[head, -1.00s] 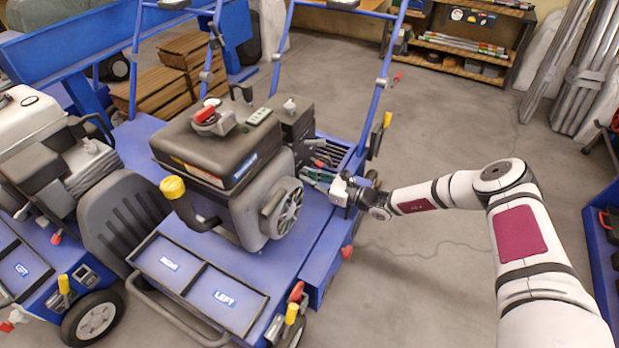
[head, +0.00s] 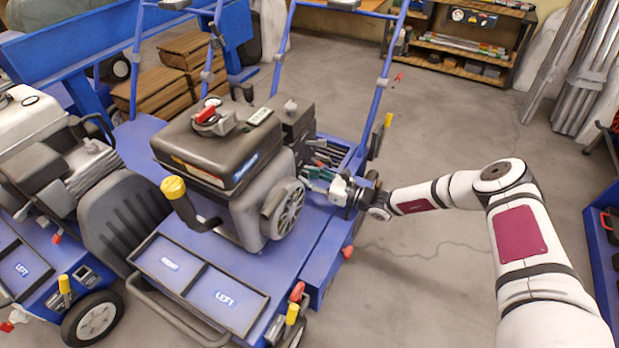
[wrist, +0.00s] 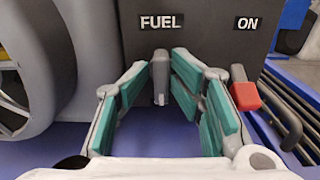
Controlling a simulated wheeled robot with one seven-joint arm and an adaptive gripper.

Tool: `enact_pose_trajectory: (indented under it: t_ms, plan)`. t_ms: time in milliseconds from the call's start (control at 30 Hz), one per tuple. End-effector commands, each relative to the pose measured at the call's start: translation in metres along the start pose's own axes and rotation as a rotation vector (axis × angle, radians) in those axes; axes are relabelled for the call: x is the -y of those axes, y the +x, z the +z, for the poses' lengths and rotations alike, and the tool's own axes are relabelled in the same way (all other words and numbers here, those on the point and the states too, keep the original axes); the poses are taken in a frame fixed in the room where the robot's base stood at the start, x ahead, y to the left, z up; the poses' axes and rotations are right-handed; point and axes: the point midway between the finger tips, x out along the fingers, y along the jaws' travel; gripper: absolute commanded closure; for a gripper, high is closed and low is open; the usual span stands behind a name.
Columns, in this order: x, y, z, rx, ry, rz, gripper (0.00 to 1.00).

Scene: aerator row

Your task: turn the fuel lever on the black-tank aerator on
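The black-tank aerator stands in the middle of the head view, with its black tank (head: 215,150) on top of the engine. My gripper (head: 316,174) is at the engine's right side. In the wrist view a dark panel carries a FUEL label (wrist: 162,22) and an ON label (wrist: 247,23). A short grey upright piece (wrist: 160,78) sits below FUEL, between the open teal-padded fingers of my gripper (wrist: 158,80). A lever with a red end (wrist: 245,96) hangs below ON, just outside the right finger. Contact with either piece cannot be told.
A ribbed grey engine part (wrist: 42,65) is close on the left in the wrist view. The blue deck (head: 215,245) lies below, and a blue handle post (head: 375,100) rises beyond my gripper. Another aerator (head: 45,160) stands at left. The floor (head: 440,120) behind my arm is clear.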

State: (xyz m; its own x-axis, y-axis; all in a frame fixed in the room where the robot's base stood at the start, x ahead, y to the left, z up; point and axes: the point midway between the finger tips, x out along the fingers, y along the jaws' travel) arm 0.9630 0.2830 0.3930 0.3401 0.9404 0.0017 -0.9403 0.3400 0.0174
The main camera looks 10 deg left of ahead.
Motion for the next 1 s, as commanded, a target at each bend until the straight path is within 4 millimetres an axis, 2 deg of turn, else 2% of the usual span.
enact_pose_trajectory:
  t_ms: [233, 367, 800, 1000]
  plan:
    - [0.000, -0.001, 0.001, 0.003, -0.002, 0.001, 0.69]
    - [0.001, -0.011, 0.001, 0.001, -0.002, -0.001, 0.69]
    - [0.001, -0.093, 0.000, 0.001, -0.001, -0.002, 0.69]
    - [0.000, -0.115, 0.000, 0.001, -0.001, 0.000, 0.69]
